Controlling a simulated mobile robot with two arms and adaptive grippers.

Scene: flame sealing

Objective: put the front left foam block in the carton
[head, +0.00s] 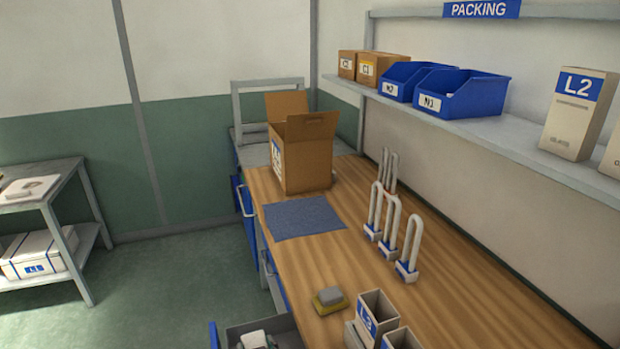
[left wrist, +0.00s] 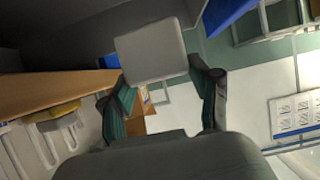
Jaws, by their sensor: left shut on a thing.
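The carton (head: 308,165) is a brown open box with raised flaps, standing at the far end of the bench in the head view. In the left wrist view a pale grey foam block (left wrist: 152,52) sits between the fingers of my left gripper (left wrist: 160,76), which is shut on it. I cannot tell from that view which foam block it is. In the head view a white item (head: 253,341) shows in an open drawer (head: 282,328) at the bottom edge, partly cut off. My right gripper is not in view.
A blue mat (head: 304,217) lies in front of the carton. White looped racks (head: 390,222), a yellow-based sponge (head: 328,300) and an L3 box (head: 374,312) stand on the bench (head: 420,310). A shelf (head: 510,138) with blue bins runs along the right wall.

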